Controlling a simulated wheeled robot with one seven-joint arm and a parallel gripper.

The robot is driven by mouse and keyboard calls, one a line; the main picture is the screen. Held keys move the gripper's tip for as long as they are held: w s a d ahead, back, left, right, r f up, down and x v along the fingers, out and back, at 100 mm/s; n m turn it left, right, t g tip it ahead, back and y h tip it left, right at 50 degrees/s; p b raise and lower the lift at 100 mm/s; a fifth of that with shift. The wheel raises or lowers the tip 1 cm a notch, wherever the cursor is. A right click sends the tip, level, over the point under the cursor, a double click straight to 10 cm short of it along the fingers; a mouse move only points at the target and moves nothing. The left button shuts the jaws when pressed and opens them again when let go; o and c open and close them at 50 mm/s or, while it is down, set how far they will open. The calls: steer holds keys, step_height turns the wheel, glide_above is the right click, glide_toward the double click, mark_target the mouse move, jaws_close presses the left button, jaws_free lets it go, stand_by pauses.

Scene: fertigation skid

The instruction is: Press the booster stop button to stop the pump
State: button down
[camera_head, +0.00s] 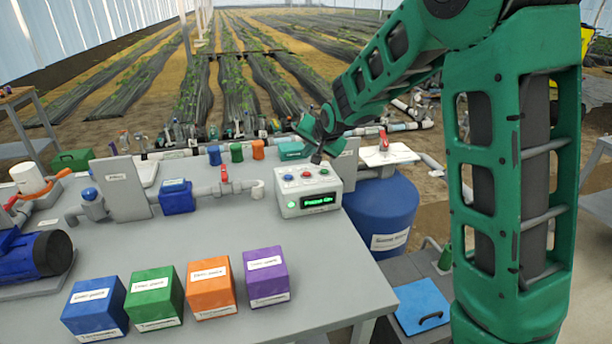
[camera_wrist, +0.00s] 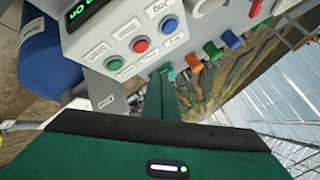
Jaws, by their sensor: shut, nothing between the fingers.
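A white control box (camera_head: 300,200) stands near the far right edge of the grey bench. Its sloped top carries a blue button, a red button (camera_head: 306,174) and a green button (camera_head: 324,171); their labels are too small to read. The wrist view also shows the red button (camera_wrist: 141,45) between the green button (camera_wrist: 114,64) and the blue button (camera_wrist: 168,25). The front display (camera_head: 320,200) glows green and seems to read "Pump On". My gripper (camera_head: 317,157) is shut and empty, its tip just above the back of the box. Contact with any button is not visible.
Red-handled valve piping (camera_head: 225,186) and a blue block (camera_head: 176,197) stand left of the box. Several colored boxes, including a purple one (camera_head: 266,277), line the bench front. A blue barrel (camera_head: 382,212) stands beyond the right edge. The bench before the control box is clear.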

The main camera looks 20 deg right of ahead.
mark_target(308, 176)
steer(key=shift+f, duration=2.05)
steer(key=shift+s+f, duration=0.1)
steer(key=shift+f, duration=0.6)
stand_by(1.4)
steer(key=shift+r, duration=0.8)
steer(key=shift+r, duration=2.5)
steer(key=shift+d, duration=0.1)
